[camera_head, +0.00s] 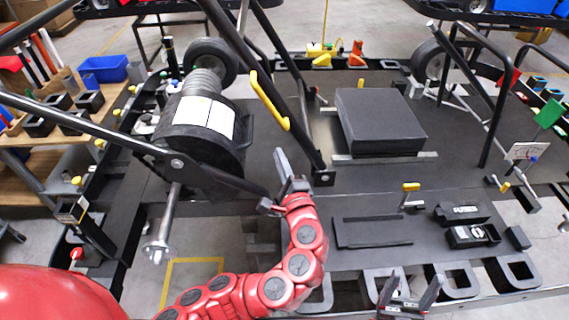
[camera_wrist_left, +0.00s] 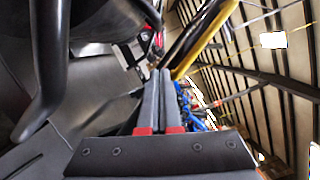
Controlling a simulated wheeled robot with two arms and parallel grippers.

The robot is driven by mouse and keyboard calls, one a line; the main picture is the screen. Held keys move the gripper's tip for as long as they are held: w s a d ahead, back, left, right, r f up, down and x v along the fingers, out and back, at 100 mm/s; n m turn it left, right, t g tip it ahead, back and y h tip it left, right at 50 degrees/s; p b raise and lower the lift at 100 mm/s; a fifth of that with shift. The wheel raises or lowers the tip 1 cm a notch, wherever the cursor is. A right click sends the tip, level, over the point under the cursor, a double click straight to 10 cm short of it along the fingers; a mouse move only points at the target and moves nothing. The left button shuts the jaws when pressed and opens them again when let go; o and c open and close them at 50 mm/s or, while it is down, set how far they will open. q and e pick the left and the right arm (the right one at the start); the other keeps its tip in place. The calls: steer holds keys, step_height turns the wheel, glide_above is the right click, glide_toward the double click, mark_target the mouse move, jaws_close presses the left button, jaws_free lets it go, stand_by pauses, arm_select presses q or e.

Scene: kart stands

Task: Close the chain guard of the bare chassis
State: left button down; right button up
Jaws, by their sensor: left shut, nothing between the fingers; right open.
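The bare chassis is a dark frame with a flat deck (camera_head: 375,185). A long yellow handle (camera_head: 268,100) sits on a dark sloping bar near its middle; I cannot tell for certain which part is the chain guard. In the left wrist view, a yellow bar (camera_wrist_left: 207,40) slopes just beyond the fingertips. My left gripper (camera_head: 282,158) is shut and empty, pointing up below the yellow handle and apart from it. Its fingers stand together in the left wrist view (camera_wrist_left: 160,75). My right gripper (camera_head: 411,288) is open and empty at the bottom edge.
A black engine drum (camera_head: 200,125) with white labels stands left of my left gripper. A dark seat block (camera_head: 380,120) lies to the right. Dark tubes rise around both. A small yellow lever (camera_head: 411,187) and a black box (camera_head: 470,235) sit on the right deck.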

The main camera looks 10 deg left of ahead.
arm_select(q)
steer(key=w+a+r+p, duration=0.1)
steer(key=w+a+p, duration=0.1)
steer(key=a+p, duration=0.2)
steer(key=shift+w+a+r, duration=0.2)
steer(key=shift+a+r, duration=0.15)
steer(key=shift+a, duration=0.4)
